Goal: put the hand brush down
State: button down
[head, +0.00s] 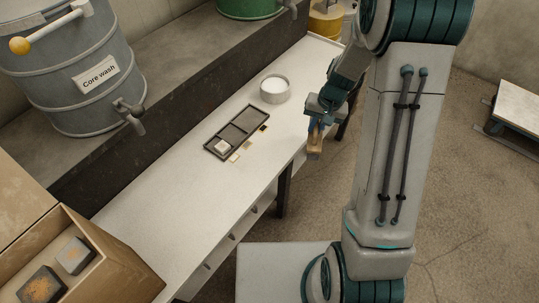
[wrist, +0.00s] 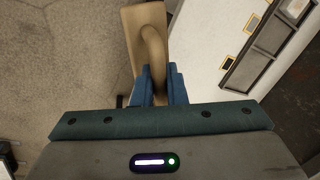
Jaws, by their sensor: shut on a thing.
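The hand brush (head: 314,149) hangs from my gripper (head: 318,124) just past the front edge of the white bench (head: 185,190), over the floor. In the wrist view my gripper (wrist: 159,88) is shut on the curved handle of the brush (wrist: 129,45), which has a tan, flat body. The two blue fingers stand on either side of the handle. The brush's bristles are not clearly visible.
A dark tray with compartments (head: 222,129) holds a pale block (head: 222,147) at its near end. A round white bowl (head: 274,89) stands behind it. A grey "Core wash" drum (head: 85,100) and an open box (head: 125,275) are at left. The near bench top is clear.

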notch_tip(320, 180, up, 6)
jog(key=a+m+t+b, duration=0.1)
jog(key=a+m+b, duration=0.2)
jog(key=m+b, duration=0.2)
jog(key=shift+s+a+f+b, duration=0.35)
jog(key=shift+s+a+f, duration=0.1)
jog(key=shift+a+f, duration=1.4)
jog(key=shift+s+a+f+b, duration=0.4)
jog(key=shift+s+a+f, duration=0.1)
jog(key=shift+a+f, duration=1.3)
jog(key=shift+s+a+f+b, duration=0.35)
jog(key=shift+s+a+f, duration=0.1)
jog(key=shift+a+f, duration=1.4)
jog(key=shift+f, duration=0.15)
jog(key=c, duration=1.5)
grip_release()
jog(key=shift+o, duration=0.2)
